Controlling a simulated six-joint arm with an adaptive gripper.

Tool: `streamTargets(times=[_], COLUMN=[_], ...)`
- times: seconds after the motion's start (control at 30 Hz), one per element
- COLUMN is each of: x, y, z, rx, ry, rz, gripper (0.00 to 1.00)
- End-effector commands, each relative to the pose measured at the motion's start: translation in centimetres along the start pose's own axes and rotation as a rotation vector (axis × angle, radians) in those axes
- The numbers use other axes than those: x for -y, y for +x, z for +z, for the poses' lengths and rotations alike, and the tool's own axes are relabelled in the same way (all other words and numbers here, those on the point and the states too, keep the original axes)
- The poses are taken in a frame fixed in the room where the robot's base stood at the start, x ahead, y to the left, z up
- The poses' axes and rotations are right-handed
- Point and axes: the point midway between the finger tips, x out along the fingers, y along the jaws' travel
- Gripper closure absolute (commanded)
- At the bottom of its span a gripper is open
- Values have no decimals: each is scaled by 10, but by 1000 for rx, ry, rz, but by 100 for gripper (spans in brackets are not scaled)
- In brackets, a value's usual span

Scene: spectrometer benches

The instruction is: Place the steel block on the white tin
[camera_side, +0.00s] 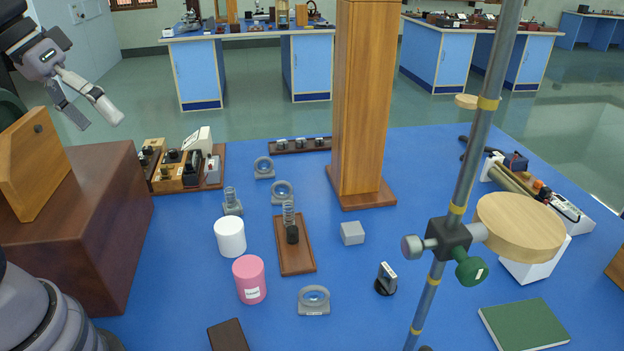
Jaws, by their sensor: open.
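The steel block (352,233) is a small grey cube on the blue bench top, right of the middle. The white tin (230,237) is a short upright cylinder to its left, with nothing on its top. My gripper (97,112) is at the upper left, above the brown wooden box and well away from both. Its fingers are apart and nothing is between them.
A pink tin (250,280) stands just in front of the white tin. A spring on a wooden base (296,257) lies between tin and block. A tall wooden column (365,100) stands behind the block. A metal stand rod (466,180) rises to the right.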

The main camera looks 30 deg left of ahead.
Motion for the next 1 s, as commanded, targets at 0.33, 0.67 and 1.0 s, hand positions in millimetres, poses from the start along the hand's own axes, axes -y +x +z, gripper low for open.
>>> streamTargets(times=[0.33, 0.67, 1.0], x=[47, 46, 12], y=[-21, -22, 1], z=[34, 33, -52], rx=[-126, -125, -57], ry=[198, 197, 349], rz=[-206, -205, -131], gripper=[15, 15, 15])
